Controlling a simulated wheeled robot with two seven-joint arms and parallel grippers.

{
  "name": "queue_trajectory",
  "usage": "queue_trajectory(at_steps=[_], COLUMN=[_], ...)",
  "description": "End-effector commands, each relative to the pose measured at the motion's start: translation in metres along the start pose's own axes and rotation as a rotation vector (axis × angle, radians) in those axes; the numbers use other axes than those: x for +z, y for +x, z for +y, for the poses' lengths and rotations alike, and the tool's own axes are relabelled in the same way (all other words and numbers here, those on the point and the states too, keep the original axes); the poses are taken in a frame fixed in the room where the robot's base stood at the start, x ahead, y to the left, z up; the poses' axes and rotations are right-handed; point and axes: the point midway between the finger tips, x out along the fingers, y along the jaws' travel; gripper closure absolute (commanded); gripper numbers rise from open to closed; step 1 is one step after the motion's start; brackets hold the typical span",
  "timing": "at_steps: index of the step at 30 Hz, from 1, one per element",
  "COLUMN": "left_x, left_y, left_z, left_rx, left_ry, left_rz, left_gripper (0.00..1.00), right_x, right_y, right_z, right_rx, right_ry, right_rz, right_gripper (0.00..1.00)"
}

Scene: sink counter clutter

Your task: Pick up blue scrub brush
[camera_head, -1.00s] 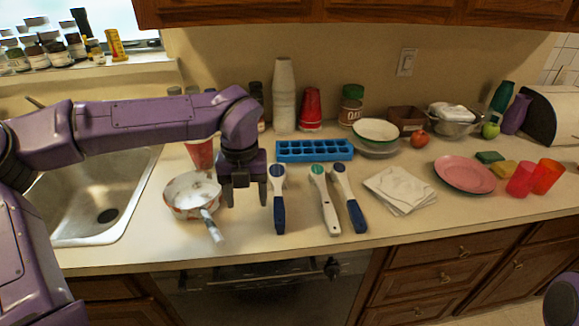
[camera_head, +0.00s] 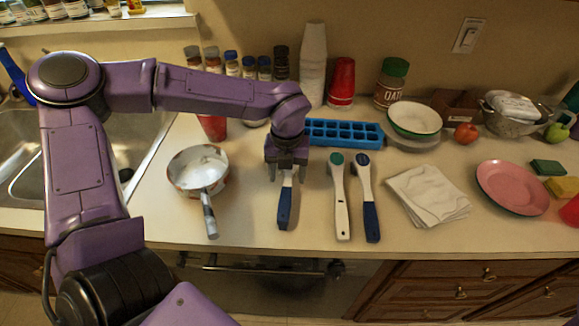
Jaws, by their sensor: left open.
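My left gripper (camera_head: 287,178) points down over the leftmost scrub brush, which has a white neck and a dark blue handle (camera_head: 285,208). Its fingers are open, one on each side of the brush's neck; I cannot tell whether they touch it. The gripper hides the brush's head. A second brush, white with a green disc (camera_head: 340,200), lies to the right. Beside that lies a third brush with a blue disc and a dark blue handle (camera_head: 371,220). My right gripper is not in view.
A pan (camera_head: 198,170) with its handle towards the front edge stands left of the brush. A blue ice tray (camera_head: 345,133) lies behind the brushes. A folded cloth (camera_head: 428,194) and a pink plate (camera_head: 512,187) are to the right. The sink (camera_head: 22,178) is at the left.

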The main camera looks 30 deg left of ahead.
Motion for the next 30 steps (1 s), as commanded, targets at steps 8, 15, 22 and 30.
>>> queue_trajectory(at_steps=[8, 15, 22, 30], left_x=[0.000, 0.000, 0.000, 0.001], left_y=[0.024, 0.024, 0.024, 0.010], left_z=[0.000, 0.000, 0.000, -0.001], left_rx=[0.000, 0.000, 0.001, -0.001], left_ry=[0.000, 0.000, 0.000, -0.001], left_rz=[0.000, 0.000, 0.001, -0.003], left_gripper=[0.36, 0.78, 0.94, 0.94], right_x=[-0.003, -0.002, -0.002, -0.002], right_y=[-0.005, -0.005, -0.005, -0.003], right_z=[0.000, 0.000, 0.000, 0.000], right_rx=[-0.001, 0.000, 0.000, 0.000], right_ry=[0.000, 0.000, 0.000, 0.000], right_rz=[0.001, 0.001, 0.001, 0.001], right_gripper=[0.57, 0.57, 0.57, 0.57])
